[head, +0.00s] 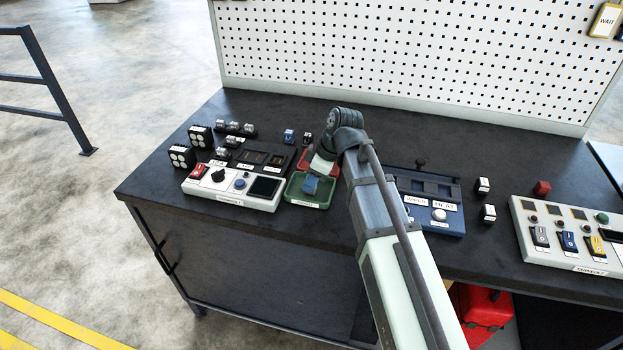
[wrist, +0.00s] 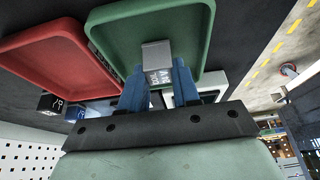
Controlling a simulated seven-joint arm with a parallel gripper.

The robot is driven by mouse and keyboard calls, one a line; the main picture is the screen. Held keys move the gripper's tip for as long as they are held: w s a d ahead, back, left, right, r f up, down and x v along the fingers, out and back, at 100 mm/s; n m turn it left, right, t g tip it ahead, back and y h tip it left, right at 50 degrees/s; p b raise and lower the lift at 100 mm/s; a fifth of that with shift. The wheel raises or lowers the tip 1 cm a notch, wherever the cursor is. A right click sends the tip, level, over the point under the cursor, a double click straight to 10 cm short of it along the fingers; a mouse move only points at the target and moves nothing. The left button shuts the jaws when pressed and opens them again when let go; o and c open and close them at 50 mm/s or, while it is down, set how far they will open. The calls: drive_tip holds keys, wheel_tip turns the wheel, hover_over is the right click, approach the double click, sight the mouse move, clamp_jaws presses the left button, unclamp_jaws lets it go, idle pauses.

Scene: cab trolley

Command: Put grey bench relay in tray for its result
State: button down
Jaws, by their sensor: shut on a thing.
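The grey bench relay (wrist: 157,55), a small grey block with a marked face, is between the blue fingertips of my gripper (wrist: 158,76) in the wrist view. My gripper is shut on it, over the green tray (wrist: 112,30). Whether the relay touches the tray floor, I cannot tell. In the head view my gripper (head: 311,186) points down over the green tray (head: 292,193), and the relay is hidden. The red tray (head: 304,157) lies behind the green one; it also shows left of it in the wrist view (wrist: 62,62).
A white tester panel (head: 226,194) with a screen stands left of the green tray. A blue panel (head: 440,222) stands to the right, beyond my arm. A blue relay (head: 289,136) and a black one (head: 307,138) stand behind the trays. A pegboard (head: 400,60) closes the back.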

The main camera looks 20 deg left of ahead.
drive_tip(key=shift+f, duration=0.2)
drive_tip(key=c, duration=0.8)
unclamp_jaws()
drive_tip(key=shift+r, duration=0.2)
drive_tip(key=v, duration=1.2)
drive_tip(key=shift+a, duration=0.1)
